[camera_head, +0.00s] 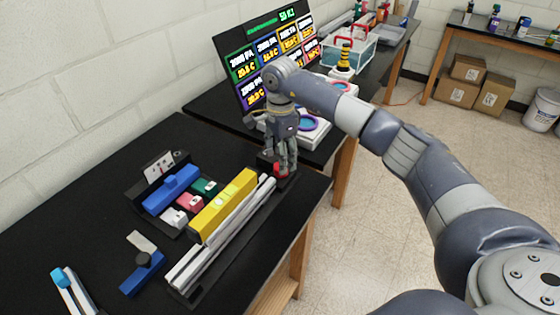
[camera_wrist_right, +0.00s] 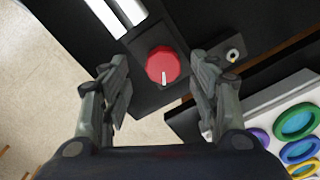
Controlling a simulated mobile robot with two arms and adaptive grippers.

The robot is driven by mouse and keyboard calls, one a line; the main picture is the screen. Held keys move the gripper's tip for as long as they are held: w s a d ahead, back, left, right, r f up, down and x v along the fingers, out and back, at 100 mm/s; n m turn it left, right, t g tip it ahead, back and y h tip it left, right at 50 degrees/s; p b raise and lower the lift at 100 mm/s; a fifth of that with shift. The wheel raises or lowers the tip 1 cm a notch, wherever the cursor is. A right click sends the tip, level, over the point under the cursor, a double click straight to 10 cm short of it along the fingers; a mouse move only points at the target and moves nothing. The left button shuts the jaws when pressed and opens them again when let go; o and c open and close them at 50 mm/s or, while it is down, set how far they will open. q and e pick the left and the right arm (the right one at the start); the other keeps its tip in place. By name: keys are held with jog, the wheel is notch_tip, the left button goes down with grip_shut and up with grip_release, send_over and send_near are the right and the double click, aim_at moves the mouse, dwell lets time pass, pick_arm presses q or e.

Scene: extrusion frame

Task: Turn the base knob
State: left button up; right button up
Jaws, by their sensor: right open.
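The base knob (camera_wrist_right: 162,66) is a round red knob with a white pointer mark, seated on a black plate (camera_wrist_right: 128,50) in the right wrist view. In the head view the red knob (camera_head: 281,170) shows at the end of the extrusion frame, partly hidden by my right gripper (camera_head: 284,166). My right gripper (camera_wrist_right: 160,92) points down over the knob. Its two fingers are open, one on each side of the knob, with a visible gap on both sides in the wrist view. My left gripper is not in view.
Silver extrusion bars (camera_head: 225,235) and a yellow block (camera_head: 222,205) lie beside the knob. Blue, green, red and white parts sit further left. A white tray with coloured rings (camera_wrist_right: 296,122) is on the neighbouring table. A display board (camera_head: 270,55) stands behind.

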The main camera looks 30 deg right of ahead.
jog(key=f, duration=0.2)
jog(key=shift+w+f, duration=0.2)
jog(key=shift+f, duration=0.2)
jog(key=shift+f+p, duration=0.35)
jog(key=shift+f, duration=0.3)
jog(key=shift+c, duration=1.4)
jog(key=c, duration=0.8)
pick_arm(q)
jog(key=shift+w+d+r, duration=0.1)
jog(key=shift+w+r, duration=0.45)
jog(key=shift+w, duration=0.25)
